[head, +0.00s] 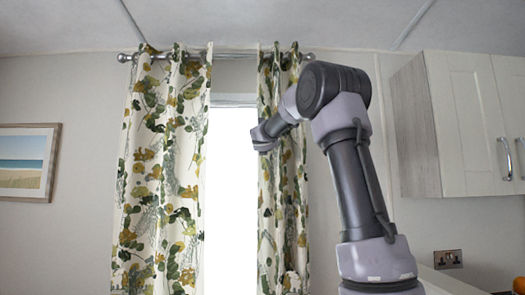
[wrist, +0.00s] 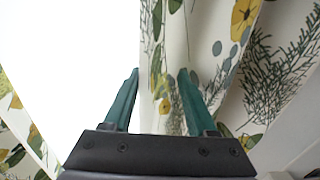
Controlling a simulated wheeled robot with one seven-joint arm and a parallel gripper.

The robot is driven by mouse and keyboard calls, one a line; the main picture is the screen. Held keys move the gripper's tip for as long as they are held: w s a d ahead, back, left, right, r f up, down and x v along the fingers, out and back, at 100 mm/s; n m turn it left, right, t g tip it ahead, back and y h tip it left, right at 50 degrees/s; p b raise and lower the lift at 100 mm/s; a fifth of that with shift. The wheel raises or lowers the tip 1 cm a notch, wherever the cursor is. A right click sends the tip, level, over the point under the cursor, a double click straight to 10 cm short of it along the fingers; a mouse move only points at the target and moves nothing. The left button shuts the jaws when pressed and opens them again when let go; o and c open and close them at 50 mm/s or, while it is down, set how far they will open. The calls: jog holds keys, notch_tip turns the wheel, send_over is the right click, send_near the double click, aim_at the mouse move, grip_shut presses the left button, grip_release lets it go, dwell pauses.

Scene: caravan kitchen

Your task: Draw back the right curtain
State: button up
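The right curtain (head: 284,225) is white with green and yellow leaves. It hangs in folds from the rod, right of the bright window gap. My gripper (head: 262,138) is up at the curtain's inner edge, at upper-middle height, partly hidden by my own arm. In the wrist view, its two teal fingers (wrist: 159,76) stand apart. The curtain's inner edge (wrist: 165,50) shows between them, with the left finger against the bright window and the right finger over the fabric. I cannot tell whether either finger touches the cloth.
The left curtain (head: 160,190) hangs across the gap. The metal rod (head: 232,56) runs above both curtains. Bright window (head: 230,190) shows between them. A wall cabinet (head: 470,125) stands to the right of my arm. A framed picture (head: 28,160) hangs at the left.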

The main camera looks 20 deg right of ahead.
jog(key=v, duration=1)
jog(key=shift+s, duration=0.4)
jog(key=s+d+f+m+g, duration=0.2)
jog(key=s+f+m+g, duration=0.1)
jog(key=s+f+m, duration=0.55)
jog(key=s+d+f+m+g, duration=0.25)
jog(key=s+f+m, duration=0.25)
jog(key=s+m, duration=0.55)
jog(key=s+a+f+m+g+y, duration=0.2)
jog(key=s+a+f+m+y, duration=0.2)
jog(key=s+a+f+m, duration=0.2)
jog(key=s+a+f+m+g+y, duration=0.2)
jog(key=s+a+f+m, duration=0.4)
jog(key=s+f+m, duration=0.3)
jog(key=s+m+y, duration=0.1)
jog(key=m, duration=0.1)
jog(key=shift+s+a+m+g+y, duration=0.3)
jog(key=shift+s+a+g+y, duration=0.05)
jog(key=shift+a+y, duration=0.05)
jog(key=shift+d, duration=0.15)
